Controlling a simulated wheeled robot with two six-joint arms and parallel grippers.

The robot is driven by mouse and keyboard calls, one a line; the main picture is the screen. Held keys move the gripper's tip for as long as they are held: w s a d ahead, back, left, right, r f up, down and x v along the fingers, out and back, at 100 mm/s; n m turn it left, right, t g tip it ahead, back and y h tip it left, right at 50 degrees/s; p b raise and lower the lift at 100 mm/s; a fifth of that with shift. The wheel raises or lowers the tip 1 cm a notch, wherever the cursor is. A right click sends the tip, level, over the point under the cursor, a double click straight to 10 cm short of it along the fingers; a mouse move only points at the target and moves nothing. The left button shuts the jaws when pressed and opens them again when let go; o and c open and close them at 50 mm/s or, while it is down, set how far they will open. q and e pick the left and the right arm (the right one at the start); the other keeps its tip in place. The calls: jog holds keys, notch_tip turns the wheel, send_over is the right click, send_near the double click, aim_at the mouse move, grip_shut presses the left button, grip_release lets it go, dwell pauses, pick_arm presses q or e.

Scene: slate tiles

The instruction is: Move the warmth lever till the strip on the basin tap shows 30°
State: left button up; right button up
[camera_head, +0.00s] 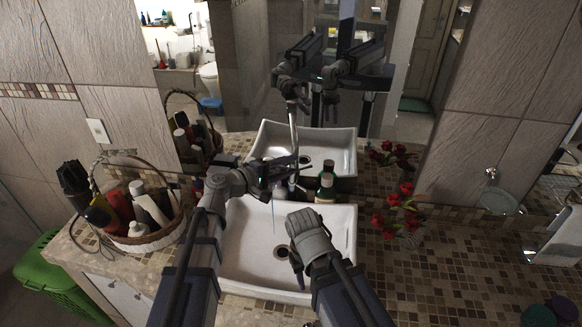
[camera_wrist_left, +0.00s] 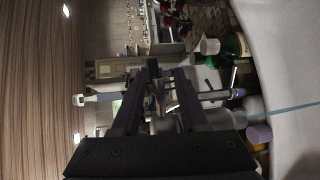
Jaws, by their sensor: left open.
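The white basin (camera_head: 235,250) stands on the tiled counter. The tap (camera_head: 293,128) rises at its back edge, and a thin bluish stream falls into the basin. My left gripper (camera_head: 292,168) is at the tap, over the back of the basin, and hides its lower part. In the left wrist view the open left gripper (camera_wrist_left: 158,78) has a small metallic part between or just beyond its fingers; I cannot tell if it touches. The chrome tap (camera_wrist_left: 215,95) lies just right of them. The warmth lever and the strip's reading cannot be made out. My right arm hangs over the basin; its fingers are unclear.
A dark bottle with a green label (camera_head: 326,184) stands behind the basin, near my left gripper. Red flowers (camera_head: 402,200) are on the right. A wicker basket of bottles (camera_head: 150,238) stands on the left. The mirror behind repeats the basin and my arms. The right counter is mostly clear.

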pick_arm(q)
jog(key=shift+w+d+f, duration=0.1)
jog(key=shift+w+d, duration=0.25)
jog(key=shift+d, duration=0.15)
grip_shut()
dwell(0.3)
